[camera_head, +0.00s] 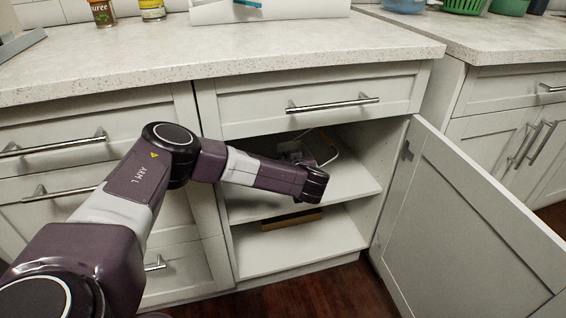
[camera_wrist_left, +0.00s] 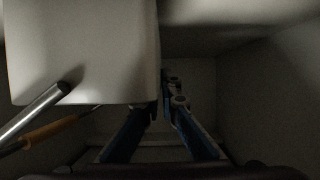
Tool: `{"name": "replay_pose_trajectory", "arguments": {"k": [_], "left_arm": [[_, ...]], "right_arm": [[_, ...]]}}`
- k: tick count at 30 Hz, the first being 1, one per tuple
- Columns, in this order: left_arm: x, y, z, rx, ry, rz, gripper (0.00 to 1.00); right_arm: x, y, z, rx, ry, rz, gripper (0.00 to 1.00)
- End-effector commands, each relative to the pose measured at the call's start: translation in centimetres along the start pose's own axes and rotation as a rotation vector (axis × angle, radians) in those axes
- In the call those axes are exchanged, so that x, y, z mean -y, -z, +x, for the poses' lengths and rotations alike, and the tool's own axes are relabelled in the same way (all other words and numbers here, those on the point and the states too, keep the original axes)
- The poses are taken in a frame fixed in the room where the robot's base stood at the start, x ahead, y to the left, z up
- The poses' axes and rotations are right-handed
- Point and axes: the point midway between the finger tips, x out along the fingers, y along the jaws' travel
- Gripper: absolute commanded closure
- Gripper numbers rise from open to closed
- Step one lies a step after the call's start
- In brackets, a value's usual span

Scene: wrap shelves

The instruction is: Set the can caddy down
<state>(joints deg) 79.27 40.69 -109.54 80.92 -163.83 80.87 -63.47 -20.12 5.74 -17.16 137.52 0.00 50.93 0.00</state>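My left gripper (camera_head: 293,152) is inside the open cabinet, over the upper shelf, partly hidden by my own wrist. In the left wrist view its blue fingers reach forward, close together at their tips (camera_wrist_left: 166,104); whether they grip anything is too dark to tell. A pale, box-like body (camera_wrist_left: 82,52), perhaps the can caddy, fills the upper left of that view. A metal bar (camera_wrist_left: 32,114) and an orange-brown bar (camera_wrist_left: 50,131) show beside it. In the head view a thin pale loop (camera_head: 334,153) shows by the gripper. My right gripper is not in view.
The upper shelf (camera_head: 352,182) has bare room at its right front. A brown flat item (camera_head: 291,219) lies on the lower shelf (camera_head: 295,249). The cabinet door (camera_head: 465,215) stands open at the right. The drawer front (camera_head: 318,100) and counter are above my arm.

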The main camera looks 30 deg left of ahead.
Motion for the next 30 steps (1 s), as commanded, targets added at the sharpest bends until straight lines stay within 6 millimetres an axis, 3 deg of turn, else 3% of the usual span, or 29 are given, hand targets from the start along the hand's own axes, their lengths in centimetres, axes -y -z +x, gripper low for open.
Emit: {"name": "replay_pose_trajectory", "arguments": {"k": [3,16,21,30], "left_arm": [[0.03,-0.66,0.69,-0.003,0.001,-0.003,1.00],[0.06,-0.89,0.89,-0.003,0.002,-0.003,1.00],[0.09,-0.91,0.84,-0.001,0.002,-0.001,0.79],[0.09,-0.78,0.79,-0.001,0.002,-0.001,0.78]], "right_arm": [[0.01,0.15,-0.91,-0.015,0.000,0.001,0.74],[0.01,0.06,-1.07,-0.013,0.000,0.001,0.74],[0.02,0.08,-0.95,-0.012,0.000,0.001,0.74],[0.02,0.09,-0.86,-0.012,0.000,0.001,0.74]]}}
